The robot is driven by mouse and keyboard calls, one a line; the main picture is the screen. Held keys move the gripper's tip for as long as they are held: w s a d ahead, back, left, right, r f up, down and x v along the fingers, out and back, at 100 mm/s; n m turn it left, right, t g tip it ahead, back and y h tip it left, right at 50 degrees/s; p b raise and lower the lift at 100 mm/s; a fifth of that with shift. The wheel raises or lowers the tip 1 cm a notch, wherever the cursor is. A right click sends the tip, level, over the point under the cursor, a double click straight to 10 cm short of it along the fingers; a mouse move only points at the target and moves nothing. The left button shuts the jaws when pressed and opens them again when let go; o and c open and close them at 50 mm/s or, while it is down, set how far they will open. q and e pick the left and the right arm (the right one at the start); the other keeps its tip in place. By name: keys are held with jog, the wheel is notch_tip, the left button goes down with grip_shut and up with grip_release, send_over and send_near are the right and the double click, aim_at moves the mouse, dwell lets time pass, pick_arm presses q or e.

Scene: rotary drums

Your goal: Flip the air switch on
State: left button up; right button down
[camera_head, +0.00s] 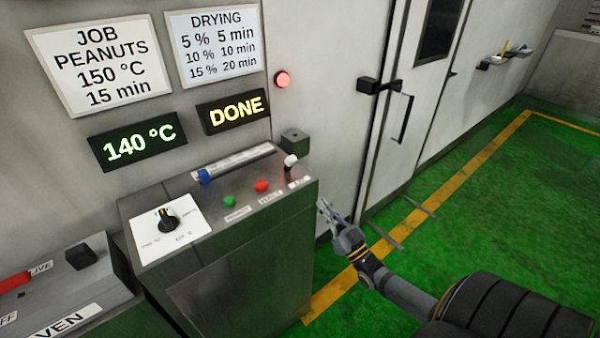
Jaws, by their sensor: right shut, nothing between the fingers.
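A small toggle switch with a white tip (291,161) stands at the back right corner of the grey metal console (240,270). The small label (299,182) in front of it is too small to read, so I cannot confirm that this is the air switch. My right gripper (325,208) is shut and empty, just right of the console's right edge, below and to the right of the toggle and apart from it. My left gripper is not in view.
The console also bears a black rotary knob (167,217), a green button (230,201), a red button (262,186) and a blue-ended slider (205,176). Displays read 140 °C (138,147) and DONE (236,112). Green floor (480,190) lies open at right.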

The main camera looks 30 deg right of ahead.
jog(key=p, duration=0.2)
send_near(294, 163)
jog(key=x, duration=0.5)
jog(key=shift+w, duration=0.2)
jog(key=shift+x, duration=0.75)
